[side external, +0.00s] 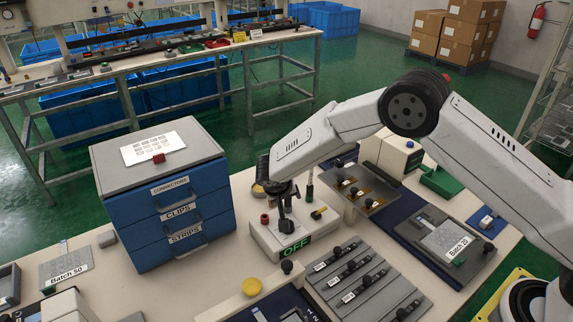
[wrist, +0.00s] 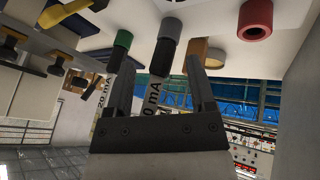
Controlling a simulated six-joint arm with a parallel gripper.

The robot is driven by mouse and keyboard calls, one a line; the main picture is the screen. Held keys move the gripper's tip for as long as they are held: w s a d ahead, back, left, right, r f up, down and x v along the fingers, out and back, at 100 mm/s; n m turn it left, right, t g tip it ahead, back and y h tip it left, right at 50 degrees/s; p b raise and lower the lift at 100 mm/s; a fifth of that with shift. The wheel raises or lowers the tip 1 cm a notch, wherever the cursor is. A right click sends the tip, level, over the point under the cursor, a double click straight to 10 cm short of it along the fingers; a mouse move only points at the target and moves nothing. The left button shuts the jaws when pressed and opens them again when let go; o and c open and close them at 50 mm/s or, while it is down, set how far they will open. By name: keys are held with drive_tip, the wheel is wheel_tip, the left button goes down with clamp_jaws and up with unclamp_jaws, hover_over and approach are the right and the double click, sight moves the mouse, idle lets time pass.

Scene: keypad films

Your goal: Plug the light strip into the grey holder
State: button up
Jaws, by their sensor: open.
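My gripper (side external: 287,224) points down over the white box with a green OFF display (side external: 295,245). In the wrist view my gripper (wrist: 160,68) has its two dark fingers apart. Another strip marked "20 mA" (wrist: 105,92) is at the green holder (wrist: 122,40). In the side view the gripper hides the grey holder.
A red holder (wrist: 256,20) and a tan holder (wrist: 196,50) stand beside the grey one.

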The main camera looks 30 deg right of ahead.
drive_tip(key=shift+r, duration=0.1)
drive_tip(key=v, duration=0.7)
drive_tip(key=shift+a+r, duration=0.2)
drive_tip(key=shift+r, duration=0.05)
drive_tip(key=shift+s, duration=0.1)
idle(0.3)
drive_tip(key=s+d+r+n+y, duration=0.1)
drive_tip(key=s+d, duration=0.3)
drive_tip(key=s, duration=0.4)
drive_tip(key=s+d+r+n+y, duration=0.2)
drive_tip(key=s+d, duration=0.2)
drive_tip(key=s, duration=0.5)
drive_tip(key=s+d+r+n+y, duration=0.1)
drive_tip(key=s+d+r+y, duration=0.1)
drive_tip(key=s+d, duration=0.3)
drive_tip(key=s, duration=0.3)
drive_tip(key=shift+s+n+g, duration=0.3)
drive_tip(key=shift+s, duration=0.05)
